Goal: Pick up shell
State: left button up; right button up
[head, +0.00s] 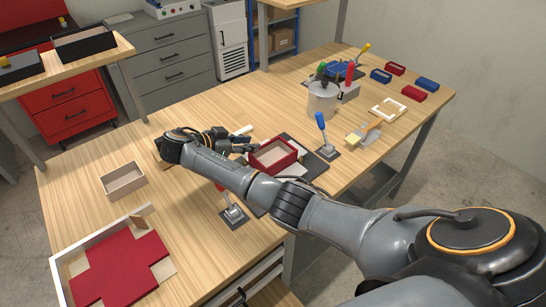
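Which box the task calls the shell is not certain. An open beige box (123,181) sits alone on the left of the table, apart from my gripper. An open red-walled box (272,157) with a beige inside sits on a dark fixture (311,171) at mid table. My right arm reaches across the table from the lower right. Its gripper (243,146) points right, just left of the red-walled box. The fingers are small and dark, so their opening and any contact are unclear. My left gripper is not in view.
Toggle clamps with a blue handle (320,124) and a red handle flank the fixture. A white-edged tray (92,250) with a red cross-shaped sheet (122,270) lies front left. A grey pot (321,102) and small red and blue boxes stand at the back right.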

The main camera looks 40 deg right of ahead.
aim_at(265, 145)
jog(key=shift+d+f, duration=0.25)
jog(key=shift+d, duration=0.3)
jog(key=shift+w+d+f, duration=0.2)
jog(key=shift+d+f, duration=0.15)
jog(key=shift+d, duration=0.05)
jog(key=p+x, duration=0.1)
jog(key=x, duration=0.2)
jog(key=p+x, duration=0.1)
jog(key=shift+s+d+f+p, duration=0.15)
jog(key=shift+s+p, duration=0.15)
jog(key=shift+s, duration=0.05)
jog(key=shift+d+f, duration=0.2)
jog(key=shift+d, duration=0.05)
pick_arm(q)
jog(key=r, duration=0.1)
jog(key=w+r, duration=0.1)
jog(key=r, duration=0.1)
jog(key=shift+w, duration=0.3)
pick_arm(e)
jog(key=shift+w, duration=0.1)
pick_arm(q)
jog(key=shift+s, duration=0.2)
pick_arm(e)
jog(key=shift+a, duration=0.1)
grip_shut()
